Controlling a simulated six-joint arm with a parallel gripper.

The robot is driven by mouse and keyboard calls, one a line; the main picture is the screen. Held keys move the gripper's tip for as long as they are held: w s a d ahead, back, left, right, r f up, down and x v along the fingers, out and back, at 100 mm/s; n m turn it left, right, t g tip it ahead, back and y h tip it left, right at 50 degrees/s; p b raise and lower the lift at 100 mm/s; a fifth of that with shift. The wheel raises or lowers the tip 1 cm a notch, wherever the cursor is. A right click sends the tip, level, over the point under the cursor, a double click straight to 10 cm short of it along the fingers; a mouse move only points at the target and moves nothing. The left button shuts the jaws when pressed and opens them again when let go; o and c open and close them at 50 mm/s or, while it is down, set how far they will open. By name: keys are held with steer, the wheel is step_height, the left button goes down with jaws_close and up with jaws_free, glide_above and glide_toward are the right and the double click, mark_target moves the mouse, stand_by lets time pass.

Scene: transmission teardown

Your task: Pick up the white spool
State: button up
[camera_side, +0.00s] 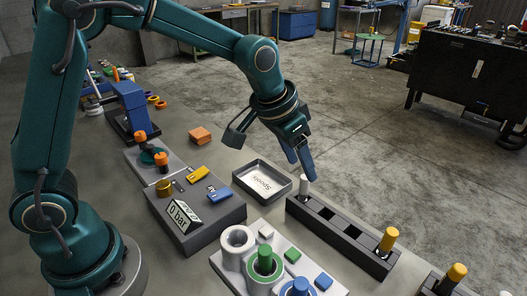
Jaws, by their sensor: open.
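The white spool (303,186) is a small pale cylinder standing upright at the left end of a long dark rack (345,238). My gripper (301,168) is just above it, pointing down, with its blue fingers apart. The fingertips are close to the spool's top; I cannot tell whether they reach around it or touch it. The spool's lower part is hidden in the rack.
A grey tray labelled "Spools" (284,194) lies just left of the rack. A yellow-topped spool (388,239) stands at the rack's right end, with empty square slots between. A grey plate with white, green and blue round parts (226,266) sits in front.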

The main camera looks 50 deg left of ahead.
mark_target(304, 177)
steer(key=shift+x, duration=2.75)
steer(key=shift+s, duration=0.2)
steer(key=shift+c, duration=0.3)
jaws_close()
